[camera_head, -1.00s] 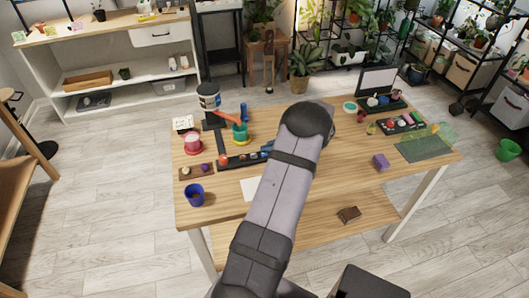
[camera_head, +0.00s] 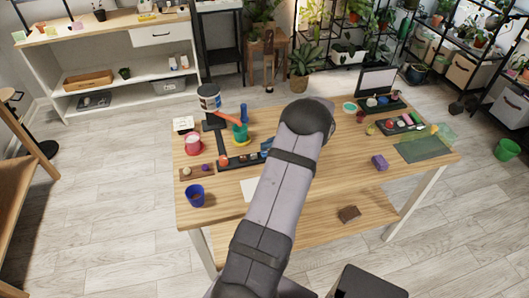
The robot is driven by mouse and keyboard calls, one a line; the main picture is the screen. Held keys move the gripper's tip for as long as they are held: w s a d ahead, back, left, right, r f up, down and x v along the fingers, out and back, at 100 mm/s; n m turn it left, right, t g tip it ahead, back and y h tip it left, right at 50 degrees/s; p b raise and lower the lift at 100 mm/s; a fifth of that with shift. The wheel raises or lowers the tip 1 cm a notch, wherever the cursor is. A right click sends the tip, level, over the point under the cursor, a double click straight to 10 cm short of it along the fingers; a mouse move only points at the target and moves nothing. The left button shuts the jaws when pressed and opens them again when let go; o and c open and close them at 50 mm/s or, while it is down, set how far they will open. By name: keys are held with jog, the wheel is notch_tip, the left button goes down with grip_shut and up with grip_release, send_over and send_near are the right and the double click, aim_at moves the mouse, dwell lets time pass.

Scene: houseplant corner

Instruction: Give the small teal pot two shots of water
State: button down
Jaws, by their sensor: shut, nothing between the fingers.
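A small teal pot (camera_head: 240,133) stands on the left part of the wooden table, on what looks like a yellow saucer (camera_head: 237,142). A dark and white tank (camera_head: 208,97) stands behind it to the left on a dark stand. An orange-red spout or chute (camera_head: 227,117) slopes from below the tank to the pot's top; whether it touches the rim is too small to tell. The inside of the pot cannot be made out. My arm crosses the middle of the table, right of the pot, and my gripper is hidden behind it.
A red-pink pot (camera_head: 193,144) and a blue cup (camera_head: 195,195) stand at the table's left. A dark tray (camera_head: 238,161) with small pieces lies before the teal pot. A purple block (camera_head: 380,162) and a green mat (camera_head: 425,149) lie at right. The front right tabletop is clear.

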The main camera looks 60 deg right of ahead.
jog(key=shift+r+p, duration=1.65)
jog(key=shift+r, duration=0.85)
jog(key=w+a+r+n+g+y, duration=0.15)
jog(key=w+a+n, duration=0.25)
jog(key=a, duration=0.6)
jog(key=w+a+r+n+g+y, duration=0.1)
jog(key=w+a+n+g, duration=0.2)
jog(key=a, duration=0.7)
jog(key=w+a+r+n+g+y, duration=0.1)
jog(key=w+a+n, duration=0.35)
jog(key=a, duration=0.55)
jog(key=s+a+n+g+h, duration=0.1)
jog(key=s+a+n+g, duration=0.1)
jog(key=s+a+n, duration=0.4)
jog(key=s+a+n+g+h, duration=0.1)
jog(key=s+a+n+h, duration=0.1)
jog(key=s+a+n, duration=0.5)
jog(key=a+n, duration=0.3)
jog(key=a, duration=0.4)
jog(key=shift+s+r+g, duration=0.2)
jog(key=shift+r+g, duration=0.15)
